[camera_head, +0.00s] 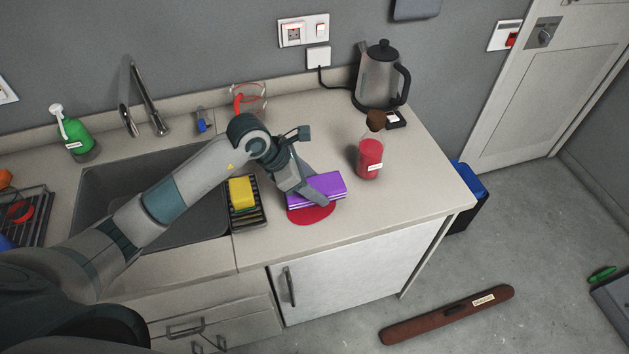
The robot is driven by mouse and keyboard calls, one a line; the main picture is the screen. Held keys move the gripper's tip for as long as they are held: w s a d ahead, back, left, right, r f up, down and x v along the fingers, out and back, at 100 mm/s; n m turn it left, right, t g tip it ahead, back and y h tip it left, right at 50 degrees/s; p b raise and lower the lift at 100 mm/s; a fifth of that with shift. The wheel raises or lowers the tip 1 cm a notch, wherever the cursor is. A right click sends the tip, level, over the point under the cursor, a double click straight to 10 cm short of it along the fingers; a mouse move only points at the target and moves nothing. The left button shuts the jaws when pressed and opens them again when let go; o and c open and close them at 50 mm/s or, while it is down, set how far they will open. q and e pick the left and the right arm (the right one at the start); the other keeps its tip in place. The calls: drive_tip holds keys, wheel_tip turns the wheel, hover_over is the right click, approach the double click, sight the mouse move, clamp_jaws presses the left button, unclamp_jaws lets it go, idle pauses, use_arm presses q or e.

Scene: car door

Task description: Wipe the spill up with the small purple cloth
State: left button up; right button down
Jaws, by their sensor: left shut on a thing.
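The folded purple cloth (325,187) is over the counter right of the sink. My left gripper (322,193) is shut on the purple cloth, its arm reaching in from the left across the sink. The red spill (311,214) shows as a rounded patch on the counter just below the cloth in the picture. The cloth covers the spill's far part; whether it touches the spill I cannot tell. My right gripper is not in view.
A yellow sponge (242,193) sits in a black rack (260,208) left of the cloth. A bottle of red liquid (369,158) stands to the right, the kettle (381,78) behind it. A glass (250,97) stands at the back. The counter's front right is clear.

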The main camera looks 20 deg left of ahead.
use_arm(q)
drive_tip(key=shift+f+b, duration=0.4)
drive_tip(key=shift+f, duration=0.6)
drive_tip(key=shift+f+b, duration=0.5)
idle(1.7)
drive_tip(key=shift+s+a, duration=0.55)
drive_tip(key=shift+a, duration=0.25)
idle(1.0)
drive_tip(key=shift+w+d+b, duration=0.5)
drive_tip(key=shift+w+d, duration=0.1)
drive_tip(key=shift+d, duration=0.25)
idle(1.0)
drive_tip(key=shift+s+a, duration=0.35)
drive_tip(key=shift+a, duration=0.2)
idle(0.6)
